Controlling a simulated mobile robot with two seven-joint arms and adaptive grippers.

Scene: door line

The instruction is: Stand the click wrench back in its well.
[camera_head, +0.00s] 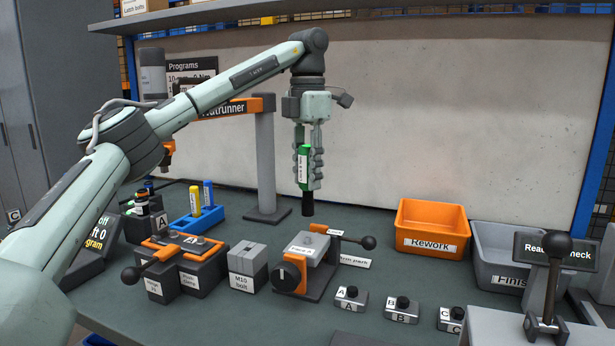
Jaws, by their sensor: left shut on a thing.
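My left gripper (309,182) is shut on an upright green and black tool (304,165) with a white label too small to read; it appears to be the click wrench. The tool's black lower end hangs above the bench, behind the grey clamp fixture. A blue rack (190,224) stands left of it and holds a yellow and a blue upright piece. A dark holder (140,228) with several small items is further left, partly behind my arm. I cannot tell which opening is the wrench's well. My right gripper is not in view.
A clamp fixture (303,275) with a black knob and lever stands below the gripper. The nutrunner post (266,170) is close on its left. Orange Rework bin (431,228) and grey bin (490,272) stand right. Labelled buttons A, B, C (402,309) line the front.

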